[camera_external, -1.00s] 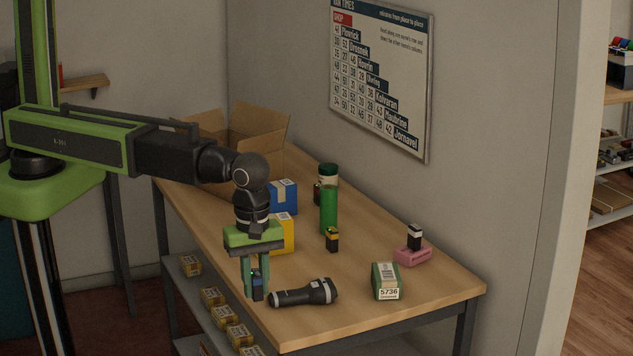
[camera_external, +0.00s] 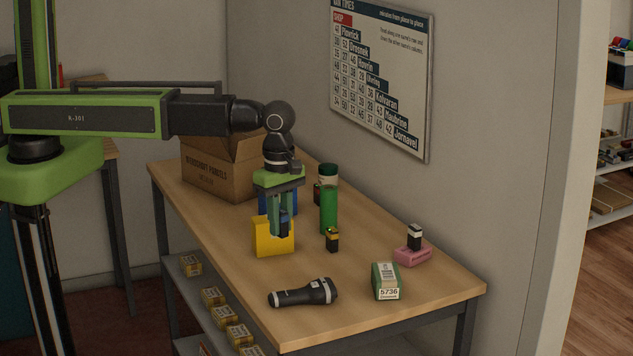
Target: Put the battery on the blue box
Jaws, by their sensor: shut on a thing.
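My gripper (camera_external: 280,232) is shut on a small dark blue and black block, the battery (camera_external: 284,222), and holds it upright. In the picture it hangs in front of the blue box and over the upper part of the yellow box (camera_external: 266,240). The blue box (camera_external: 293,204) stands on the table behind the yellow box. Its top and most of its front are hidden by my gripper. I cannot tell the exact height of the battery above the boxes.
On the table (camera_external: 225,238) are a green cylinder (camera_external: 328,212), a black-yellow block (camera_external: 332,240), a flashlight (camera_external: 304,292), a green-white box (camera_external: 386,281) and a pink box (camera_external: 412,256) bearing a black-white block (camera_external: 414,237). An open carton (camera_external: 215,172) stands behind.

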